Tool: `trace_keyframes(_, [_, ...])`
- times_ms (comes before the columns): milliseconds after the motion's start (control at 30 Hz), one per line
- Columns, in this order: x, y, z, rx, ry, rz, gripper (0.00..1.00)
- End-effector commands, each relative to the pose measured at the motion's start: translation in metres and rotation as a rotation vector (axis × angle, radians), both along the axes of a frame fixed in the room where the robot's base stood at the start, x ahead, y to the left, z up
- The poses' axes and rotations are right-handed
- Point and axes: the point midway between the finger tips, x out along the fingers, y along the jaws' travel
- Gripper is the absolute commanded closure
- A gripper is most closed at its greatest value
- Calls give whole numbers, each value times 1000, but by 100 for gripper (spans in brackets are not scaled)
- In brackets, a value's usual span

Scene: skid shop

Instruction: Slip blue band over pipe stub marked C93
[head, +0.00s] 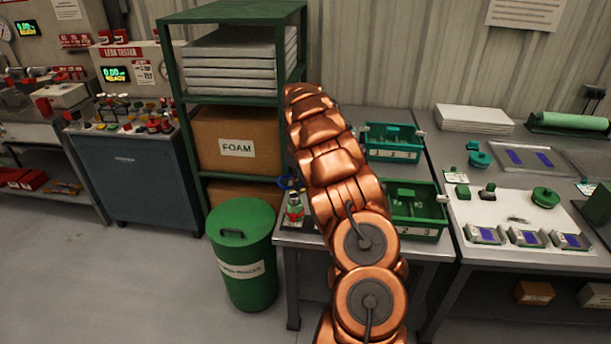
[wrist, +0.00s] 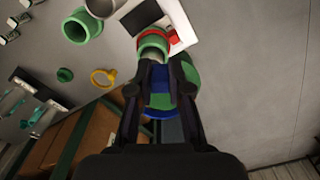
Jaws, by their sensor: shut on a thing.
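The blue band (head: 290,184) is a small ring at the end of my arm, left of the copper links. In the wrist view, my gripper (wrist: 159,90) is shut on the blue band (wrist: 160,114), with a dark finger on each side. A green pipe stub (wrist: 152,47) with a red ring (wrist: 150,34) lies just beyond the fingertips. That stub also shows in the head view (head: 295,211), upright near the table's left edge. The band appears apart from this stub. I cannot read C93 on any stub.
The wrist view shows another green stub (wrist: 83,27) and a yellow ring (wrist: 103,78). A green shelf rack (head: 179,95) and a green bin (head: 241,262) stand left of the table. Green trays (head: 414,234) occupy the table right of my arm.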

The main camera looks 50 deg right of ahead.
Motion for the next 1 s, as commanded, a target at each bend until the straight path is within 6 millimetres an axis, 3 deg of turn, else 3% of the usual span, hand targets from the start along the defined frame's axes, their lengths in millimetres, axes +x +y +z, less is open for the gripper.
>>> trace_keyframes(167, [-9,-16,5,4,-4,8,99])
trace_keyframes(467, [-11,-17,-2,6,-4,9,99])
trace_keyframes(1000, [-10,-16,-43,5,-5,9,99])
